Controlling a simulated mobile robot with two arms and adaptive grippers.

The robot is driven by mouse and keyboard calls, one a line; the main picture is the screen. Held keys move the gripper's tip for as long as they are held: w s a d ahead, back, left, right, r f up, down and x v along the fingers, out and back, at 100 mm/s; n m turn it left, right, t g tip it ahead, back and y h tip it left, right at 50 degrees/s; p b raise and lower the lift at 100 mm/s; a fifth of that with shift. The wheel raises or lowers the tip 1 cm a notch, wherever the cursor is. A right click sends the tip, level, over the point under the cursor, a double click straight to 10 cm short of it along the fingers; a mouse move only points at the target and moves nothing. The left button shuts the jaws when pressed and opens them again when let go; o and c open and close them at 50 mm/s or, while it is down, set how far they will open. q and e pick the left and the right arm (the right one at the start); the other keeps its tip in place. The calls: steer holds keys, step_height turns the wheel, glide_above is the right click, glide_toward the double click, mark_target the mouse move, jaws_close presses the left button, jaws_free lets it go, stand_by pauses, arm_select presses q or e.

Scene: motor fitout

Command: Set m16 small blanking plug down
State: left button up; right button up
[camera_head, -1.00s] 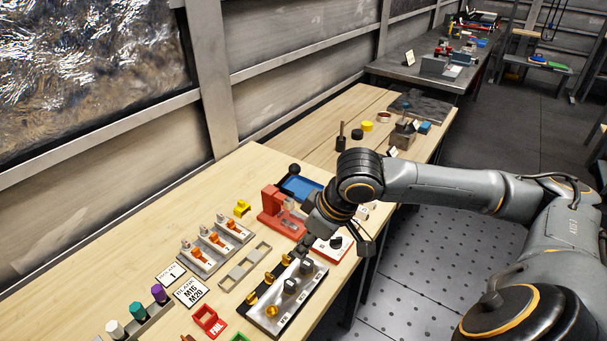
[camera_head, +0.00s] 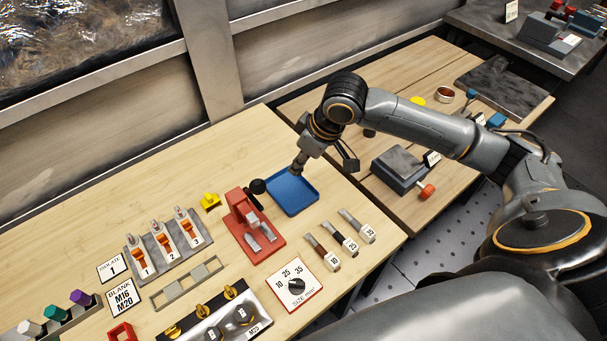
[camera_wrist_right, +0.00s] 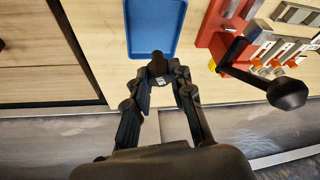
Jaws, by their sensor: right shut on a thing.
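My right gripper (camera_head: 297,168) reaches down over the far edge of the blue tray (camera_head: 293,195). In the right wrist view the gripper (camera_wrist_right: 158,72) is shut on a small dark plug (camera_wrist_right: 157,58), taken to be the M16 small blanking plug. The plug shows in front of the near rim of the tray (camera_wrist_right: 152,25) in that view. In the head view the gripper hides the plug, and whether it touches the tray cannot be told. The visible tray floor looks empty. My left gripper is not in view.
A red press (camera_head: 250,230) with a black-knobbed lever stands left of the tray. Tagged tools (camera_head: 340,240) lie in front of it. A size dial card (camera_head: 295,285) and a row of orange isolators (camera_head: 165,245) are also on the bench.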

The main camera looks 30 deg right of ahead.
steer(key=f, duration=0.5)
steer(key=shift+s+a+f+p, duration=0.1)
steer(key=shift+a+f+p, duration=0.25)
steer(key=shift+a+f, duration=0.05)
step_height(320, 180, down, 4)
steer(key=shift+d+r, duration=0.1)
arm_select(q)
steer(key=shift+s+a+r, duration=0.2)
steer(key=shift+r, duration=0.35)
arm_select(e)
steer(key=shift+f, duration=0.2)
steer(key=o, duration=0.8)
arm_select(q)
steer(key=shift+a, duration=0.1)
arm_select(e)
steer(key=shift+o, duration=0.2)
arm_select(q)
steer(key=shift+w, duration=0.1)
